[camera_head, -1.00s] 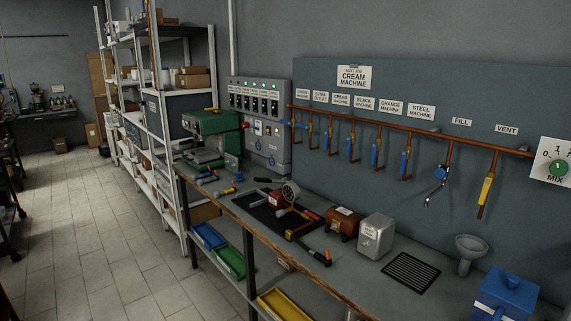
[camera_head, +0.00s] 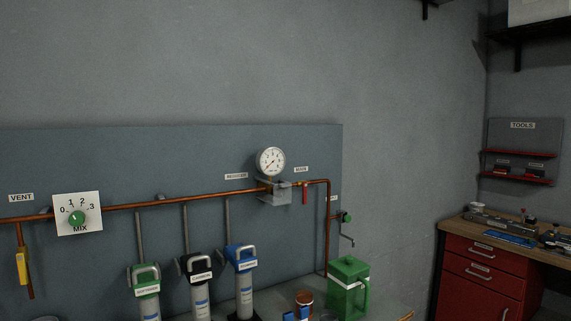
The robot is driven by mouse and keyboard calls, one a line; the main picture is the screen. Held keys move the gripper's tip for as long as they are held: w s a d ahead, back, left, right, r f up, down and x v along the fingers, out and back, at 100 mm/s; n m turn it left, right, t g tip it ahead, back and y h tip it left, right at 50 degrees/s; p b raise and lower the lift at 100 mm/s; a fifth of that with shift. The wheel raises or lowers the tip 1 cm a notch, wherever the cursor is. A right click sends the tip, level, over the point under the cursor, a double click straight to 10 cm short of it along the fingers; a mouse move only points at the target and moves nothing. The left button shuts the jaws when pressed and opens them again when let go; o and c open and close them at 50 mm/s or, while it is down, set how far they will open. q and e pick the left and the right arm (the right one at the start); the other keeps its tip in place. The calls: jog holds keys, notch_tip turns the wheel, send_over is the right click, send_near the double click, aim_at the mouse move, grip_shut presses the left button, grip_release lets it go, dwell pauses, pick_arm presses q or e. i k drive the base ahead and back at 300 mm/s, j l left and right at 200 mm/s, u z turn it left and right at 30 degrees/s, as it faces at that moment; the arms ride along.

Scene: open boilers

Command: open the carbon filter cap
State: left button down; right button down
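Three upright filter housings stand in a row against the blue-grey panel. The left one has a green cap (camera_head: 145,281), the middle one a black cap (camera_head: 199,266), and the right one a blue cap (camera_head: 241,257). Each cap has a grey handle and a white label. The label on the black cap (camera_head: 202,277) appears to read carbon, but it is small. Neither of my grippers shows in this view.
A copper pipe (camera_head: 130,206) runs above the filters to a round gauge (camera_head: 271,161). A mix dial (camera_head: 77,217) and yellow-handled vent valve (camera_head: 22,268) are at left. A green jug (camera_head: 347,288) stands right of the filters. A red tool cabinet (camera_head: 485,280) is farther right.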

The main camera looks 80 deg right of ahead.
aim_at(196, 268)
jog(key=z, duration=1.85)
jog(key=i+j, duration=0.05)
